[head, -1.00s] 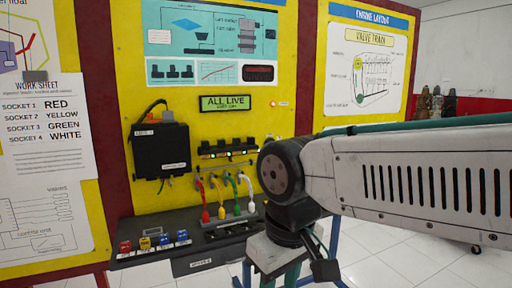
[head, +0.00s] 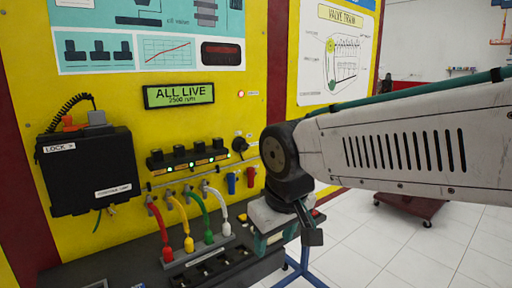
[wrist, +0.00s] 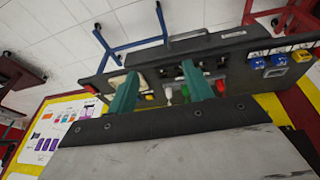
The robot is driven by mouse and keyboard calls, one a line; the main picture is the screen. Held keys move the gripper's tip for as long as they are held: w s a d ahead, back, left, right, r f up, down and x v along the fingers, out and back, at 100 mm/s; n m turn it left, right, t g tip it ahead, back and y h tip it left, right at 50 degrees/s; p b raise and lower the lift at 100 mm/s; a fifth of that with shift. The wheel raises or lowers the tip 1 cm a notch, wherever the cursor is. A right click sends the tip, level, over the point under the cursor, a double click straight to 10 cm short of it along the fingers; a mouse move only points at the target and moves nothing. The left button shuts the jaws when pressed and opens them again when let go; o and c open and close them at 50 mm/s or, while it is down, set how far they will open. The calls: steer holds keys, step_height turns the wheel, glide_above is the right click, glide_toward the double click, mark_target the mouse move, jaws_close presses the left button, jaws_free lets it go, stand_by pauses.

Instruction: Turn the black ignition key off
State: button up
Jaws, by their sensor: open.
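The black ignition key appears to be the small black knob (head: 240,145) on the yellow panel, right of the row of black coils. It is small, and its turned position cannot be told. My gripper (head: 262,243) is below and to the right of it, over the right part of the dark shelf and apart from the key. In the wrist view, its two green fingers (wrist: 160,72) are spread with nothing between them. I cannot make out the key in the wrist view.
A display (head: 179,95) reads "ALL LIVE 2500 rpm". A black box (head: 85,172) marked "LOCK" hangs at left. Red, yellow, green and white leads (head: 188,222) run down to the shelf (head: 140,258). Blue and red items (head: 240,178) hang under the key. White floor lies right.

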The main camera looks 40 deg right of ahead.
steer(key=w+d+r+n+t+h, duration=0.1)
steer(key=w+d+t, duration=0.4)
steer(key=w, duration=0.5)
steer(key=w+d+r+t+h, duration=0.2)
steer(key=w+d, duration=0.5)
steer(key=w, duration=0.3)
steer(key=n+t+y, duration=0.4)
steer(key=n+t, duration=0.1)
steer(key=t, duration=0.3)
glide_toward(247, 148)
steer(key=w, duration=0.2)
steer(key=shift+n+y, duration=0.3)
steer(key=w, duration=0.7)
steer(key=shift+w+d, duration=0.1)
steer(key=shift+w, duration=0.2)
steer(key=shift+c, duration=0.3)
steer(key=c, duration=0.9)
